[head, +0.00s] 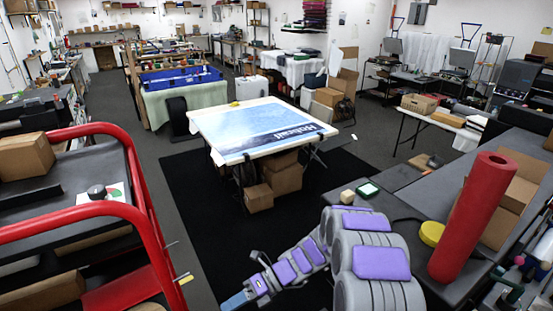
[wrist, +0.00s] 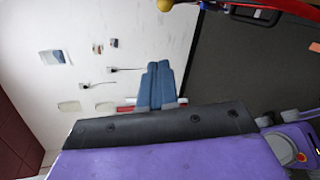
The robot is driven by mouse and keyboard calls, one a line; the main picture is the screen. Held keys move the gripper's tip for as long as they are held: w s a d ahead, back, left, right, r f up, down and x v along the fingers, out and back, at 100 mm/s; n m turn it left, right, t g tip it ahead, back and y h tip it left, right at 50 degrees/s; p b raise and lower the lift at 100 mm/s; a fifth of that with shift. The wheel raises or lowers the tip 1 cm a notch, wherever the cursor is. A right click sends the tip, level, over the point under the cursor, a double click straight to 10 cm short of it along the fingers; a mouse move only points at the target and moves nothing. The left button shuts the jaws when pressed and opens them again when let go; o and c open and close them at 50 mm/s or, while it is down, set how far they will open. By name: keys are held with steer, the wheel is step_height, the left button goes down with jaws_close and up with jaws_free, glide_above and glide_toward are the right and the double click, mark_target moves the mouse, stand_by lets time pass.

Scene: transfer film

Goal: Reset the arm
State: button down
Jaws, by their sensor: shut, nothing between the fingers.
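My arm (head: 310,255) reaches from the lower right toward the bottom middle of the head view, grey with purple pads. My gripper (head: 236,300) is at its end, low in the picture, with blue fingers partly cut off by the bottom edge. In the wrist view my gripper's two blue fingers (wrist: 157,85) lie side by side, shut with nothing between them. They point toward a white wall and touch no object that I can see.
A red-railed cart (head: 105,212) with boxes stands at the left. A white table (head: 262,128) with a blue printed sheet stands ahead on a black mat (head: 185,205). A grey bench (head: 400,200) with a red roll (head: 470,220) is at the right.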

steer(key=s+d+r+n+h+b, duration=0.3)
steer(key=s+d+n+h+b, duration=0.5)
steer(key=s+n, duration=0.45)
steer(key=s+d+f+n+t+h+b, duration=0.2)
steer(key=s+d+n+b, duration=0.2)
steer(key=s+d+n, duration=0.3)
steer(key=s+d+f+n+t+h+b, duration=0.2)
steer(key=s+d+n, duration=0.5)
steer(key=d, duration=0.4)
steer(key=shift+s+f+t+h+b, duration=0.3)
steer(key=shift+f+h+b, duration=0.15)
steer(key=shift+b, duration=0.9)
steer(key=shift+n, duration=0.25)
